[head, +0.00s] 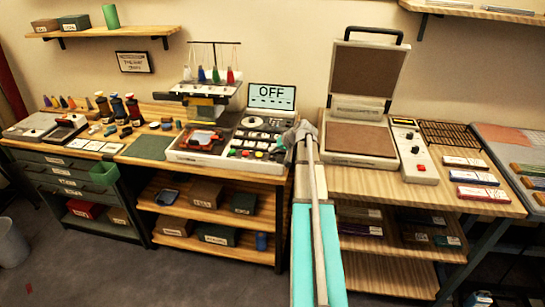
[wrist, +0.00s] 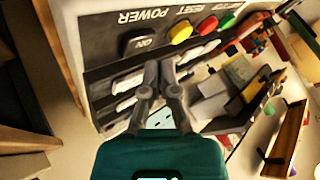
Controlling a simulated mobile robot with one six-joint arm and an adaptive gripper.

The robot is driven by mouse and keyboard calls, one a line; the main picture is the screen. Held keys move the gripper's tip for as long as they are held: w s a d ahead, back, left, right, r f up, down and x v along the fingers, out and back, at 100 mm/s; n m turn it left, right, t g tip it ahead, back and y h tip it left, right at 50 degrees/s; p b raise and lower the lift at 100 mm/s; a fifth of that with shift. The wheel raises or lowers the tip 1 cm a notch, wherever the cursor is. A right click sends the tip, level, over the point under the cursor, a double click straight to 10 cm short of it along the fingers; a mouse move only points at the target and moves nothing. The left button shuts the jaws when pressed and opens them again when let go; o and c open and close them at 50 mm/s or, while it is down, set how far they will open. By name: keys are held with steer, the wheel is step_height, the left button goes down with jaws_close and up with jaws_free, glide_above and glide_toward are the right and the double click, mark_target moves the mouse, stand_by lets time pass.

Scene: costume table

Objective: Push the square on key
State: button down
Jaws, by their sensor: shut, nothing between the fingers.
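The dark square ON key (wrist: 136,42) sits on the machine's control panel, under the POWER label, at the upper left of the wrist view. My gripper (wrist: 160,67) is shut and empty, its fingertips over the panel, below and a little right of the key in the picture. I cannot tell whether they touch the panel. In the head view my gripper (head: 292,137) is at the right edge of the embroidery machine (head: 190,156), whose display (head: 271,97) reads OFF. The key is too small to make out there.
Round yellow (wrist: 180,33), red (wrist: 206,25) and green (wrist: 228,20) buttons stand in a row beside the key. Pale slanted keys lie close to my fingers. A heat press (head: 360,140) stands to the right. Thread spools (head: 118,106) stand to the left.

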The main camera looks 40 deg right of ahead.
mark_target(274, 157)
steer(key=shift+f+b, duration=0.9)
stand_by(1.2)
steer(key=shift+r, duration=0.2)
steer(key=shift+r+p, duration=0.75)
steer(key=shift+p, duration=0.2)
steer(key=shift+r, duration=0.1)
step_height(274, 157, up, 6)
steer(key=p, duration=0.6)
